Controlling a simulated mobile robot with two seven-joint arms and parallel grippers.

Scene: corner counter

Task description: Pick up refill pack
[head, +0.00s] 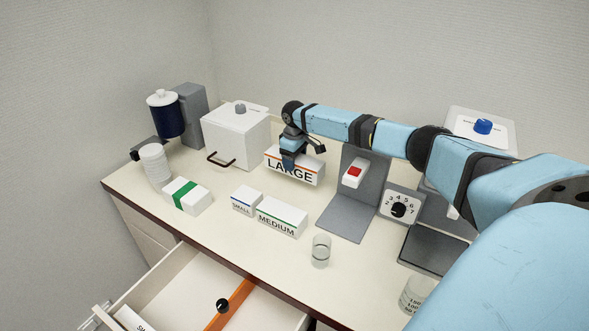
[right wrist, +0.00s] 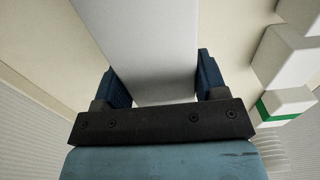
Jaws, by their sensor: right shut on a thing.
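A white box labelled LARGE (head: 308,173), with an orange stripe along its top edge, is at the back middle of the counter in the head view. My right gripper (head: 289,162) reaches it from above and is shut on it. In the right wrist view the plain white box (right wrist: 150,45) lies between the two dark blue fingers. I cannot tell whether the box touches the counter. White boxes labelled SMALL (head: 244,201) and MEDIUM (head: 281,218) stand nearer the front. A white pack with a green band (head: 184,195) lies to their left. My left gripper is not in view.
A white lidded container (head: 235,138) stands behind, left of the gripper. A grey stand with a red switch (head: 354,173) and a numbered dial (head: 399,206) are to the right. A clear glass (head: 320,251) is near the front edge. A drawer (head: 175,290) is open below.

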